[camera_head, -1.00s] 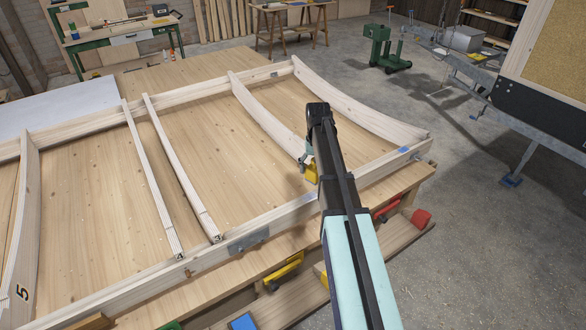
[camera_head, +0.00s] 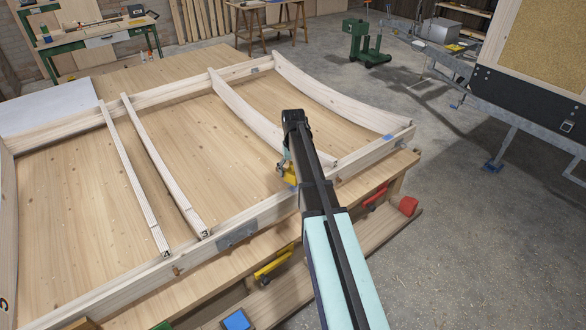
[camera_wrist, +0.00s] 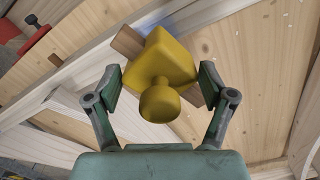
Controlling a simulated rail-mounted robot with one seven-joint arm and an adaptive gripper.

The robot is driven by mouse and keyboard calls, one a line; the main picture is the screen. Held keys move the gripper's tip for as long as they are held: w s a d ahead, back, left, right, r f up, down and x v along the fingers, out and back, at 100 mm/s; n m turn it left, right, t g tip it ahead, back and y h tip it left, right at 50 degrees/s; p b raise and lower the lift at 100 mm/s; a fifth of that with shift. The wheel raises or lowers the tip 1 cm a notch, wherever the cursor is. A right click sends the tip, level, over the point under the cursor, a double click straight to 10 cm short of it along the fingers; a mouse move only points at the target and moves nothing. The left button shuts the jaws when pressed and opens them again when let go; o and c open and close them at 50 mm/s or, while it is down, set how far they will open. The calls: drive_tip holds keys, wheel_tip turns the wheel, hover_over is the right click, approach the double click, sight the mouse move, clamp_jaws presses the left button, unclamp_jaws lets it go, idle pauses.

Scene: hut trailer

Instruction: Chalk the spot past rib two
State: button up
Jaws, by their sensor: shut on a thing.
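A yellow block with a round knob (camera_wrist: 165,78) is between the fingers of my gripper (camera_wrist: 162,90) in the wrist view. The gripper is shut on it. A brown wooden piece shows behind the block; its contact is unclear. In the head view my gripper (camera_head: 284,166) holds the yellow block (camera_head: 291,176) near the front rail (camera_head: 130,276) of a pale wooden frame. A curved rib (camera_head: 250,115) runs behind my arm, and another (camera_head: 335,95) lies farther right. A thin rib (camera_head: 165,168) is marked 3.
The frame lies on a wooden bench with yellow (camera_head: 272,267) and red (camera_head: 408,206) clamps at the front edge. A metal plate (camera_head: 237,237) is on the front rail. A green machine (camera_head: 367,45) stands behind.

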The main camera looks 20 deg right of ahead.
drive_tip(key=shift+f, duration=0.65)
drive_tip(key=shift+s+f, duration=0.2)
drive_tip(key=shift+s, duration=0.1)
drive_tip(key=shift+s+d, duration=0.2)
drive_tip(key=shift+s, duration=0.6)
drive_tip(key=shift+s+d, duration=0.2)
drive_tip(key=shift+s, duration=0.55)
drive_tip(key=shift+s+d+f+b, duration=0.15)
drive_tip(key=shift+s+b, duration=0.05)
drive_tip(key=shift+b, duration=0.35)
drive_tip(key=shift+w+a+r+p, duration=0.15)
drive_tip(key=shift+w, duration=0.4)
drive_tip(key=shift+w+a+r+p, duration=0.1)
drive_tip(key=shift+w+p, duration=0.05)
drive_tip(key=shift+w, duration=0.35)
drive_tip(key=shift+w+a, duration=0.25)
drive_tip(key=shift+w, duration=0.85)
drive_tip(key=shift+s+r+p, duration=0.1)
drive_tip(key=shift+r+p, duration=2)
drive_tip(key=shift+r, duration=1.9)
drive_tip(key=shift+a, duration=0.1)
